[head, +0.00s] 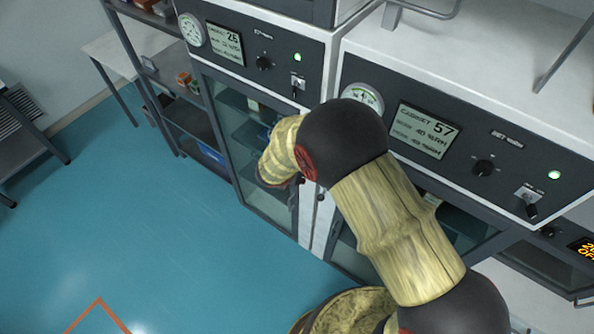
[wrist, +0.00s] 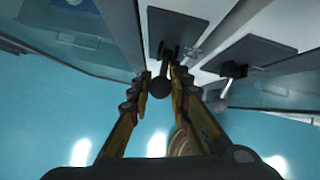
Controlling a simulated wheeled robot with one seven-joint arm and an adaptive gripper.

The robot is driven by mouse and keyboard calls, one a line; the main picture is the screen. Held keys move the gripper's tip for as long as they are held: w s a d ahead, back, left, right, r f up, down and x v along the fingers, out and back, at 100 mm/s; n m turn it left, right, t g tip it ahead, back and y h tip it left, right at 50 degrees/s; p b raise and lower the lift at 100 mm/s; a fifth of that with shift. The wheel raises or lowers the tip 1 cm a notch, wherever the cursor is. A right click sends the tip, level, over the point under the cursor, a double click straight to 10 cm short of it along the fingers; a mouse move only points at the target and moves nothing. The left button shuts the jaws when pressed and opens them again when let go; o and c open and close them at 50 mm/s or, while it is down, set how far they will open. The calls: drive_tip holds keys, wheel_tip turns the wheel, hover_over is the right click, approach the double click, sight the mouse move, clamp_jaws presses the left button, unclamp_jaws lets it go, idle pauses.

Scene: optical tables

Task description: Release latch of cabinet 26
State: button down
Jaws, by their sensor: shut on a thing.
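Cabinet 26 (head: 235,110) stands left of centre in the head view, with its number on a lit display (head: 226,43). Its glass door (head: 262,190) looks closed. My arm covers the latch area and my gripper in the head view. In the wrist view, my gripper (wrist: 161,80) has its two fingers around the dark ball-ended latch handle (wrist: 160,88) and is shut on it. The handle hangs from a dark plate (wrist: 172,28) at the edge of the left cabinet door. How far the latch is turned is hard to tell.
Cabinet 57 (head: 465,155) adjoins on the right. A second latch (wrist: 232,72) sits close to the right of my fingers in the wrist view. A shelf rack (head: 190,120) stands left of cabinet 26. The blue floor in front is clear.

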drive_tip(key=shift+w+r+g+y+p, duration=0.2)
drive_tip(key=shift+g+y+p, duration=0.15)
drive_tip(key=shift+p, duration=0.5)
drive_tip(key=c, duration=1.6)
unclamp_jaws()
drive_tip(key=shift+c, duration=0.2)
drive_tip(key=shift+d, duration=0.1)
drive_tip(key=v, duration=1.2)
drive_tip(key=shift+f, duration=0.1)
